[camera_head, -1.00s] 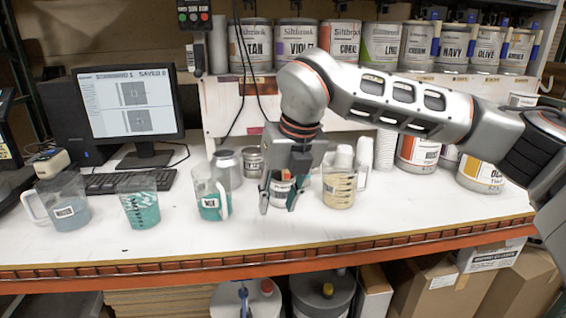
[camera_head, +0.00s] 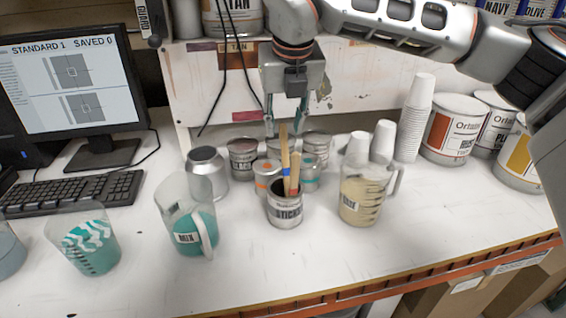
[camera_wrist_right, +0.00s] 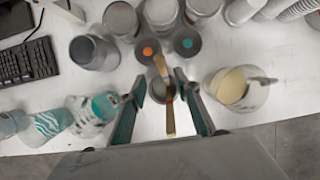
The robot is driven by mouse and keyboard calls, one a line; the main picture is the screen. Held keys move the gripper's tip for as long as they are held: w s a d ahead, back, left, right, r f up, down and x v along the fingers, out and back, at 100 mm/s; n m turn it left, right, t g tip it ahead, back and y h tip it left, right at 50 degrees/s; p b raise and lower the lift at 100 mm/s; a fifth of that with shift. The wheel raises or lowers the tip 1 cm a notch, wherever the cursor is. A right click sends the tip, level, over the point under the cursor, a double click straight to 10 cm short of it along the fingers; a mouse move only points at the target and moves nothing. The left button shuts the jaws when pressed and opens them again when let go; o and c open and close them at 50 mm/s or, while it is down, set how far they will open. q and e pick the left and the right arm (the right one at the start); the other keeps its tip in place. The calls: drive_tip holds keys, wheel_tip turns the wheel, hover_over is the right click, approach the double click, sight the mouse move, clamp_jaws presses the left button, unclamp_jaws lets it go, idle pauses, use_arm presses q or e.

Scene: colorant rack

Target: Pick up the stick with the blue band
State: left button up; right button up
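A can labelled STICKS (camera_head: 285,210) stands upright on the white bench and holds wooden sticks. The taller stick with the blue band (camera_head: 284,148) rises from it. A shorter stick (camera_head: 295,172) leans beside it, with a reddish mark near the can's rim. My right gripper (camera_head: 286,121) is open above the can, pointing down, with the tall stick's top between its fingers. In the right wrist view, its open fingers (camera_wrist_right: 160,80) flank a stick (camera_wrist_right: 168,112); the blue band is not clear there. My left gripper is not in view.
Small cans (camera_head: 242,157) crowd behind the sticks can. A MIX pitcher (camera_head: 192,228) stands left, and a beige-filled pitcher (camera_head: 358,200) stands right. Stacked white cups (camera_head: 415,120) are behind right. The front of the bench is clear.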

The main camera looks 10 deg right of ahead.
sight(284, 140)
drive_tip(key=shift+w+f, duration=0.1)
drive_tip(key=shift+f, duration=0.75)
drive_tip(key=x, duration=0.2)
drive_tip(key=p+x, duration=0.1)
drive_tip(key=x, duration=0.1)
drive_tip(key=shift+w+d, duration=0.2)
drive_tip(key=shift+w, duration=0.2)
drive_tip(key=shift+w+f, duration=0.25)
drive_tip(key=shift+f, duration=0.3)
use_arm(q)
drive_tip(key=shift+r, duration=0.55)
use_arm(e)
clamp_jaws()
